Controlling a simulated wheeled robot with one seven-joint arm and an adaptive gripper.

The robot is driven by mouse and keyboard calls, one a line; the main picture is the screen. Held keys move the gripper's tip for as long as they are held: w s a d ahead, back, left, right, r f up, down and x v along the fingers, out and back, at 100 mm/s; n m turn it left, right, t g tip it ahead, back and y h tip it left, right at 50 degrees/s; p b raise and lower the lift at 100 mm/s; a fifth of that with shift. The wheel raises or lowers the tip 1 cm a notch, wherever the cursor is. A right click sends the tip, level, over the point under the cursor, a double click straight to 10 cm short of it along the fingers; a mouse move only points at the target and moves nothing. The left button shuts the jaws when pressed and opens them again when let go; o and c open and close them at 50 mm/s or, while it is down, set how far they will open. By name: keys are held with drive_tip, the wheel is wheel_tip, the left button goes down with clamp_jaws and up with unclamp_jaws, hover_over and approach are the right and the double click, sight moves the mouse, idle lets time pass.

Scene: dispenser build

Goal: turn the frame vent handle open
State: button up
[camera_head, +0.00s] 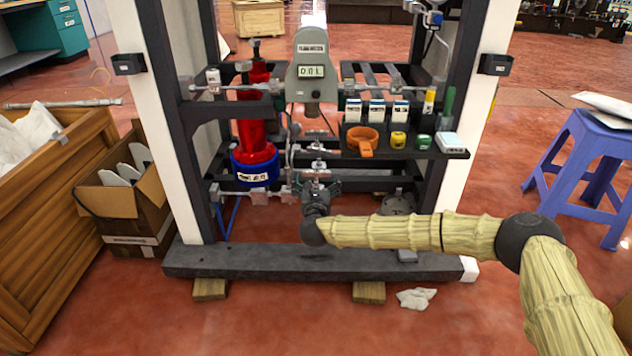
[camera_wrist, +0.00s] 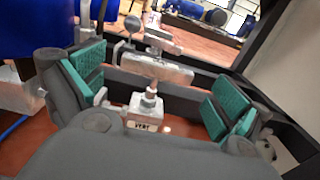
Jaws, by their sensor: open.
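The vent valve (camera_wrist: 146,112) is a small metal block with a label that seems to read VENT, low in the middle of the wrist view. Its stem rises to a silver bar handle (camera_wrist: 152,68), which lies crosswise between the fingers. My gripper (camera_wrist: 157,88) is open, with teal pads on both sides of the handle and space between each pad and the bar. In the head view my gripper (camera_head: 319,190) is low at the frame's centre, just in front of the silver handle (camera_head: 317,174). Contact with the handle cannot be told from there.
Another silver handle (camera_wrist: 160,43) stands behind the first. A red cylinder (camera_head: 254,115) with a blue base is left of my gripper. Dark frame posts (camera_head: 180,120) stand at both sides.

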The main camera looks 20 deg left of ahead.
sight(316, 176)
drive_tip(key=shift+b+x, duration=0.45)
drive_tip(key=shift+x, duration=0.9)
drive_tip(key=c, duration=0.9)
drive_tip(key=shift+o, duration=0.2)
